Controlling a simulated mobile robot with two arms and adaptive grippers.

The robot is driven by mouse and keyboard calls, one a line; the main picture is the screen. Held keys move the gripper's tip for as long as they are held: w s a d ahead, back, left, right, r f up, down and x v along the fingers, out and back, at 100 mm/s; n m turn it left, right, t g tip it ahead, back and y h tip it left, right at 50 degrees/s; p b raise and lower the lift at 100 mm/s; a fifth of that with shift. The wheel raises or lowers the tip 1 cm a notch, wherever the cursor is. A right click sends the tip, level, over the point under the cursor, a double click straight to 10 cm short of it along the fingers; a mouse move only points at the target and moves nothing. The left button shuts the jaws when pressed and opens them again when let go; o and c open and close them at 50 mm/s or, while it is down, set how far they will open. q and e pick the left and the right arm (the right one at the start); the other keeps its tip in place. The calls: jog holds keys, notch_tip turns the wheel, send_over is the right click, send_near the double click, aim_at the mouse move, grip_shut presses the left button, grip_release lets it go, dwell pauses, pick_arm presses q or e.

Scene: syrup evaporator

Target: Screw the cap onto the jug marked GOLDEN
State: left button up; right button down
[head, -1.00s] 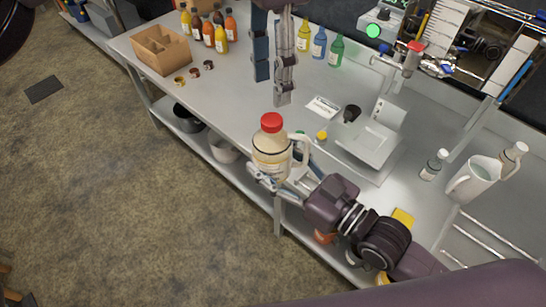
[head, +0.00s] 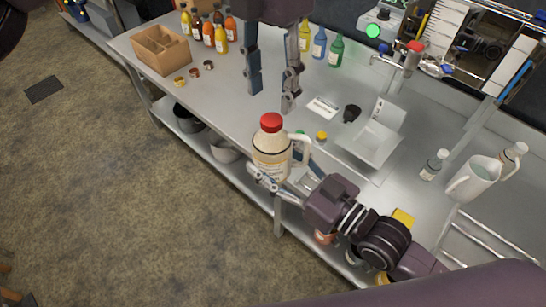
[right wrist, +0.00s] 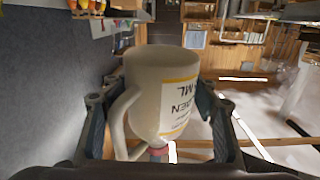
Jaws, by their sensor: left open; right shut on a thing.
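A cream jug (head: 270,158) with a white handle stands upright in the head view, at the front edge of the table. A red cap (head: 271,122) sits on its mouth; I cannot tell how tightly. In the right wrist view the jug (right wrist: 160,85) appears upside down, and its label partly reads "DEN" and "ML". My right gripper (head: 268,178) is shut on the jug, with one finger on each side of it in the wrist view. My left gripper (head: 272,101) is open and empty, pointing down beyond the cap and apart from it.
A cardboard box (head: 160,50) and several sauce bottles (head: 208,33) stand at the back left. Small caps lie near the box. A scale (head: 370,142), a white card (head: 323,107) and a white pitcher (head: 473,178) are to the right. The table's left middle is clear.

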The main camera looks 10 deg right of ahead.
aim_at(272, 119)
pick_arm(q)
jog(key=shift+s+f, duration=0.1)
jog(key=shift+f, duration=2.55)
pick_arm(e)
jog(key=shift+r, duration=0.15)
pick_arm(q)
jog(key=shift+c, duration=0.3)
grip_shut()
jog(key=shift+o, duration=1)
grip_release()
notch_tip(272, 119, up, 12)
jog(key=shift+w, duration=0.35)
